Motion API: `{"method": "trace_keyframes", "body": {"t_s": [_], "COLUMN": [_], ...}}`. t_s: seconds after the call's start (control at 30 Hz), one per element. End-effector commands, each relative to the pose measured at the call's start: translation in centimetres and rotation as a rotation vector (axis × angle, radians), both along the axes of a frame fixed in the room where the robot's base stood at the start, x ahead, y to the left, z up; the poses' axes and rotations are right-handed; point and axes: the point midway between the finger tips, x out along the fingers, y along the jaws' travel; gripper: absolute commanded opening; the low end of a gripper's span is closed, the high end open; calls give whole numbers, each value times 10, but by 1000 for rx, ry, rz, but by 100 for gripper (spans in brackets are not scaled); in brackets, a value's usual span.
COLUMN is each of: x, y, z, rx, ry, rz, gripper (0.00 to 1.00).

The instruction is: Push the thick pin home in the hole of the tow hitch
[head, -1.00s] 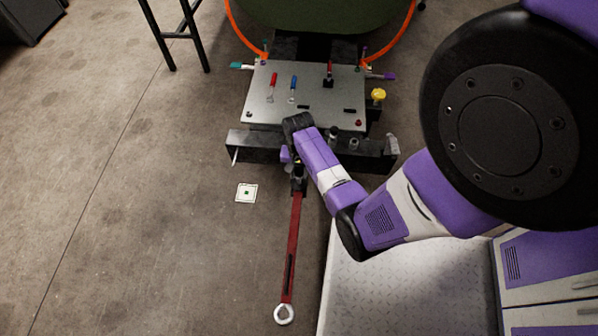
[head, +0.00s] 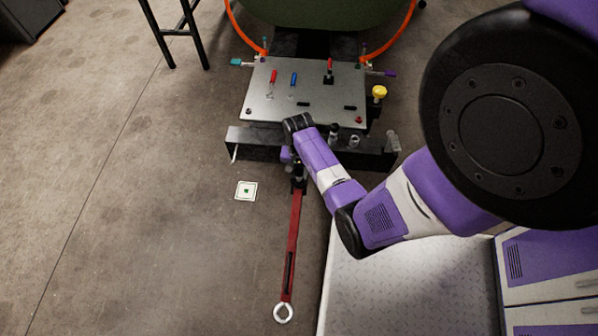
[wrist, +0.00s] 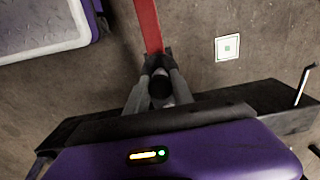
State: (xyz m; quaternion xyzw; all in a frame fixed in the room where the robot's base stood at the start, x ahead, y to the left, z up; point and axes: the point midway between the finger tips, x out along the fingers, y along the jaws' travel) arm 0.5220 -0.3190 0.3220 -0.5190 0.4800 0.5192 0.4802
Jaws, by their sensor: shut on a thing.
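My gripper (wrist: 158,75) is shut on the thick pin, whose dark round head (wrist: 160,88) shows between the fingers in the wrist view. In the head view my gripper (head: 298,178) points down at the near end of the tow hitch, over the upper end of the red tow bar (head: 292,240). The bar runs toward me and ends in a pale ring (head: 283,313). My fingers and wrist hide the pin's shank and the hitch hole, so I cannot tell how deep the pin sits.
A dark crossbeam (head: 255,142) lies just behind my gripper, with a grey plate (head: 262,100) carrying tools beyond it. A yellow knob (head: 379,92) stands at the plate's right. A white marker square (head: 246,190) lies on the floor, which is clear to the left.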

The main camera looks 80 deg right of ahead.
Motion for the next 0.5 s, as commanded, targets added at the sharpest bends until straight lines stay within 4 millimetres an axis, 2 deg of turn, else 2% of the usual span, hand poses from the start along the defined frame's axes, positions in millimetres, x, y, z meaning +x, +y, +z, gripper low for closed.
{"method": "trace_keyframes", "body": {"t_s": [0.5], "x": [0], "y": [0], "z": [-10], "rx": [0], "ry": [0], "rz": [0], "gripper": [0]}}
